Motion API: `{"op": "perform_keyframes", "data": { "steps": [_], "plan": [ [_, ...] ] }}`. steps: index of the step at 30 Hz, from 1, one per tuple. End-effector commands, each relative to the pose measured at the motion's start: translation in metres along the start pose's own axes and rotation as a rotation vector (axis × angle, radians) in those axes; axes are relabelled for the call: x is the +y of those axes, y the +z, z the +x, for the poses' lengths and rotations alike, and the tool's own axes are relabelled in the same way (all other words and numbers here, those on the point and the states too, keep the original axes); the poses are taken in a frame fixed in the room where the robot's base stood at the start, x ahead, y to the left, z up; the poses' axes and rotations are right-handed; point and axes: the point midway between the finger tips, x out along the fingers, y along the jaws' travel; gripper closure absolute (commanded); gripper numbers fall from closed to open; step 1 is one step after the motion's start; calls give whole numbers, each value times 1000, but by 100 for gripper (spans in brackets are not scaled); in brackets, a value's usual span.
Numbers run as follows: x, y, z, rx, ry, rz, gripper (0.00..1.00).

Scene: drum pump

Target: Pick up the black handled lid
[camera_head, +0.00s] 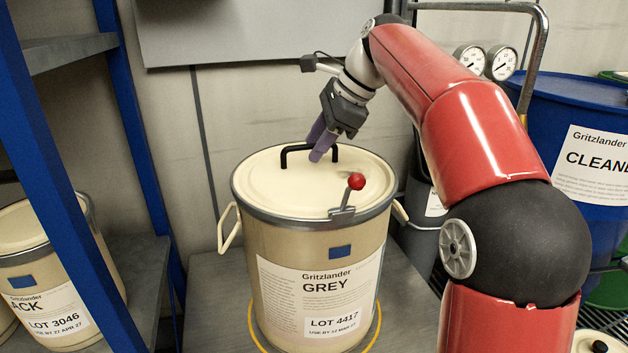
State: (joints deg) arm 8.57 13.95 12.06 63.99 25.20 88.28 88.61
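The cream round lid (265,183) sits on top of the cream drum labelled GREY (335,260). A black bar handle (296,149) stands up from the lid's middle. My gripper (317,150) points down at the handle from above and behind, with its purple fingers overlapping the right half of the bar. The fingers hide part of the handle. From this view I cannot tell whether they are around it, touching it or closed on it. The lid lies flat on the drum.
A metal clamp ring (285,219) with a red-knobbed lever (356,182) circles the drum's rim. A blue-posted shelf (130,110) with a cream drum (40,270) stands left. A blue drum (570,110) and gauges (485,61) are at right. My red arm covers the right side.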

Motion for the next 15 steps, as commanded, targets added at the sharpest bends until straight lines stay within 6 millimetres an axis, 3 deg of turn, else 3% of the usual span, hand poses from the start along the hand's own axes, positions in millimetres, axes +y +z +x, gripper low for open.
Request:
{"op": "perform_keyframes", "data": {
  "steps": [4,12,15],
  "plan": [
    [0,0,0,0,0,0,64],
    [0,0,-1,0,0,0,98],
    [0,0,-1,0,0,0,100]
  ]
}}
